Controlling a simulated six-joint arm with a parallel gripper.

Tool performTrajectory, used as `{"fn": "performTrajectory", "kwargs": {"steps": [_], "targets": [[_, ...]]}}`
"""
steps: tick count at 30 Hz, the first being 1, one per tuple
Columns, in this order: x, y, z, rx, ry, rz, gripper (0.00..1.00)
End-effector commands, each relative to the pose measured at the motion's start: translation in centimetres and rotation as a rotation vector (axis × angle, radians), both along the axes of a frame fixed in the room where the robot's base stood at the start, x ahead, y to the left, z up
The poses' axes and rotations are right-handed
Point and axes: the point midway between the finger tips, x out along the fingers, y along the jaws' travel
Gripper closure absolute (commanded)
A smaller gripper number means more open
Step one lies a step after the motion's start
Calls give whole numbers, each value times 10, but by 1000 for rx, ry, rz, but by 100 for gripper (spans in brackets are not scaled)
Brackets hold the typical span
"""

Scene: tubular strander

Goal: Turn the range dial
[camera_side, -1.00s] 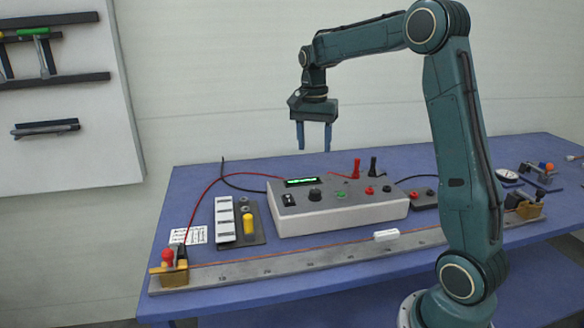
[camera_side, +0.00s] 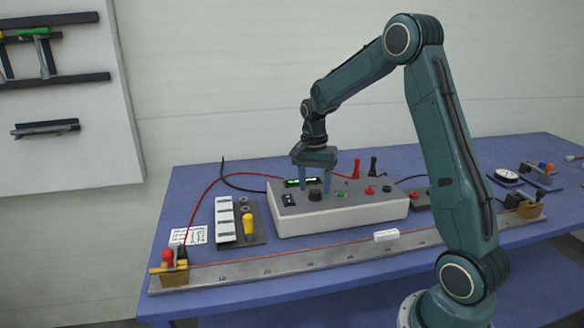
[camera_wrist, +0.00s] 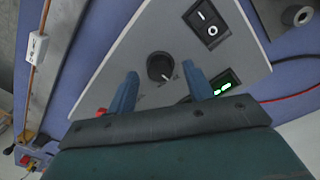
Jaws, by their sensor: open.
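The range dial is a black round knob (camera_side: 315,195) on the top panel of a grey instrument box (camera_side: 340,217). It also shows in the wrist view (camera_wrist: 159,66), where its white pointer line is visible. My gripper (camera_side: 315,187) is pointing down over the box, with its blue fingers apart. In the wrist view my gripper (camera_wrist: 160,80) has one fingertip on either side of the knob, a little short of it, with visible gaps. Nothing is held. Whether the fingertips touch the panel cannot be told.
A black rocker switch (camera_wrist: 207,24) and a lit green display (camera_wrist: 222,84) lie close to the knob. A long metal rail (camera_side: 300,265) with a wire runs along the front.

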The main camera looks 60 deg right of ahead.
Motion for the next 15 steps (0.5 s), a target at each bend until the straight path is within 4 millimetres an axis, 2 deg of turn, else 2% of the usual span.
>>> {"fn": "performTrajectory", "kwargs": {"steps": [6,15], "targets": [[-1,0,-13,0,0,0,48],[-1,0,-15,0,-1,0,48]]}}
